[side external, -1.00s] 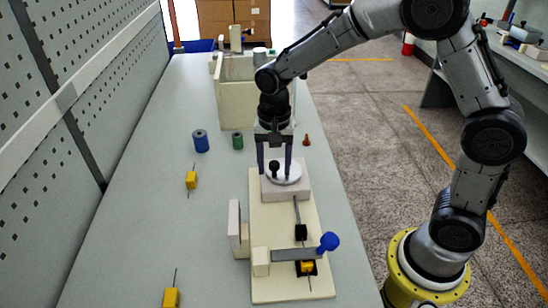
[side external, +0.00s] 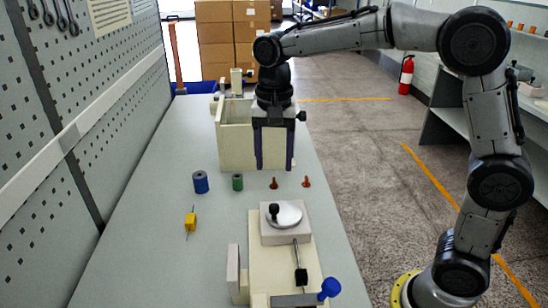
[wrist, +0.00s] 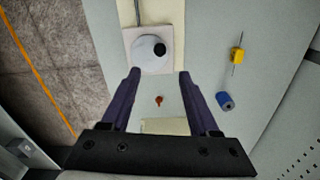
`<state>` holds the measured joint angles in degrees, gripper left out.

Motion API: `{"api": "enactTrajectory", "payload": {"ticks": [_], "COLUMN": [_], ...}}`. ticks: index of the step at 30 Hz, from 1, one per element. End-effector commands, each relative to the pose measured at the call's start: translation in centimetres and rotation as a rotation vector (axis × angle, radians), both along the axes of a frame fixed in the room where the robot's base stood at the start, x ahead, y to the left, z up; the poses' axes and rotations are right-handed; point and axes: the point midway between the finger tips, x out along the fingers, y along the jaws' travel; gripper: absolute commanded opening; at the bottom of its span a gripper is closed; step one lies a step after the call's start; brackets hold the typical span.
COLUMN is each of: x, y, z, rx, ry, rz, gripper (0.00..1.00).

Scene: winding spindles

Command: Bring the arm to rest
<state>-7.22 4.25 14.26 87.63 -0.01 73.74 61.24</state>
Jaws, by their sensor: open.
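My gripper (side external: 274,166) is open and empty, raised above the table and pointing down. In the side external view it stands in front of the cream bin and behind the winding fixture. The fixture (side external: 285,265) has a white disc (side external: 284,214) with a black knob (side external: 274,210) on a pale block. In the wrist view my open fingers (wrist: 159,72) show with nothing between them. The disc (wrist: 148,57) lies beyond the fingertips there, apart from them.
A cream bin (side external: 233,150) stands behind my gripper. A blue spool (side external: 200,182), a green spool (side external: 237,182), two small orange-brown pieces (side external: 306,181) and a yellow part (side external: 190,222) lie on the table (side external: 150,240). A blue-knobbed lever (side external: 329,288) is at the fixture's front. The table's left is mostly clear.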

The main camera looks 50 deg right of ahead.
Motion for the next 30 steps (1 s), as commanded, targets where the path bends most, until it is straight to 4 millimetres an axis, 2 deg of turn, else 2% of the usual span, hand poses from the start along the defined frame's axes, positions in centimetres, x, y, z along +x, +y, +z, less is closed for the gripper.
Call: {"api": "enactTrajectory", "payload": {"ticks": [8,10,13,17,18,21,25,30], "x": [0.0,-0.1,-1.0,-5.0,-6.5,-10.4,-15.2,-20.3], "y": [-0.1,-0.3,-0.8,-2.1,-2.5,-3.4,-4.2,-4.8], "z": [0.1,0.7,3.0,5.9,6.5,7.1,6.5,3.4], "rx": [0.000,0.002,0.009,0.015,0.014,0.004,-0.032,-0.113], "ry": [-0.001,-0.018,-0.075,-0.156,-0.185,-0.259,-0.352,-0.441], "rz": [-0.002,-0.007,-0.019,-0.025,-0.008,0.073,0.232,0.497], "gripper": [0.61,0.61,0.61,0.61,0.61,0.61,0.61,0.61]}}
